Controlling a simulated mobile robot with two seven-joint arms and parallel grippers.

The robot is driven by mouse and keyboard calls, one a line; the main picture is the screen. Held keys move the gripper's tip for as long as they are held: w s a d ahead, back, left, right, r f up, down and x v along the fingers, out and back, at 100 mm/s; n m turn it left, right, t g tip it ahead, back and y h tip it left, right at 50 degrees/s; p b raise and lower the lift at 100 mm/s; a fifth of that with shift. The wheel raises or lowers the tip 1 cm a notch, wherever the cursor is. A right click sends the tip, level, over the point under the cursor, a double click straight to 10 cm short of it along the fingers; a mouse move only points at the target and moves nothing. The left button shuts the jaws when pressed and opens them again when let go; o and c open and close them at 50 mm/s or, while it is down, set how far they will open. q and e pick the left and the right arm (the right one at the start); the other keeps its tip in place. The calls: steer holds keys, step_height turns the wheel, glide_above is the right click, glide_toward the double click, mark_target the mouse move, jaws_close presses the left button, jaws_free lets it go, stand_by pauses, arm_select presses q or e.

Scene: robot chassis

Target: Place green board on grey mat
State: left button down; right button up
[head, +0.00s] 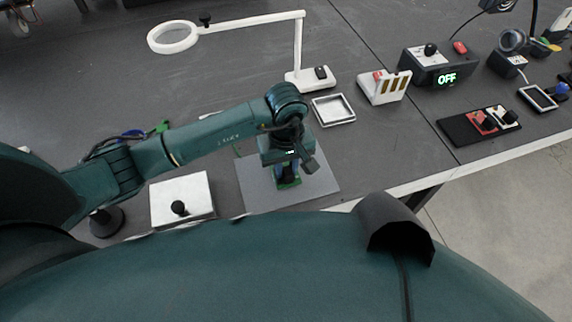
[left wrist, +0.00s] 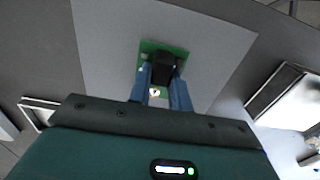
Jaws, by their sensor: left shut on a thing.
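The green board (left wrist: 178,53) carries a black block-shaped part (left wrist: 163,68) and lies at or just above the grey mat (left wrist: 105,45), within its outline; I cannot tell whether it touches. My left gripper (left wrist: 164,88) points down over it, its blue fingers shut on the board's black part. In the head view the left gripper (head: 288,172) is over the middle of the grey mat (head: 318,185), and a green edge of the board (head: 290,184) shows beneath it. The arm hides part of the mat. My right gripper is not in view.
A white box with a black knob (head: 182,197) stands left of the mat. A small white square tray (head: 333,110) and a magnifier lamp (head: 306,78) are behind it. A slotted white holder (head: 385,86) and a box reading OFF (head: 438,66) stand at right.

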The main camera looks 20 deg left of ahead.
arm_select(q)
steer(key=shift+f, duration=0.25)
steer(key=shift+f+b, duration=0.25)
steer(key=shift+b, duration=0.1)
steer(key=c, duration=1.3)
jaws_free()
steer(key=shift+r, duration=0.1)
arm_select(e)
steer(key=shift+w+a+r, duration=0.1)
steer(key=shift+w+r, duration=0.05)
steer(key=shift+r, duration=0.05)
arm_select(q)
steer(key=shift+r+p, duration=0.25)
steer(key=shift+p, duration=0.15)
steer(key=shift+w+r, duration=0.1)
steer(key=shift+r, duration=0.25)
step_height(320, 180, up, 11)
steer(key=b, duration=0.1)
steer(key=shift+b, duration=0.3)
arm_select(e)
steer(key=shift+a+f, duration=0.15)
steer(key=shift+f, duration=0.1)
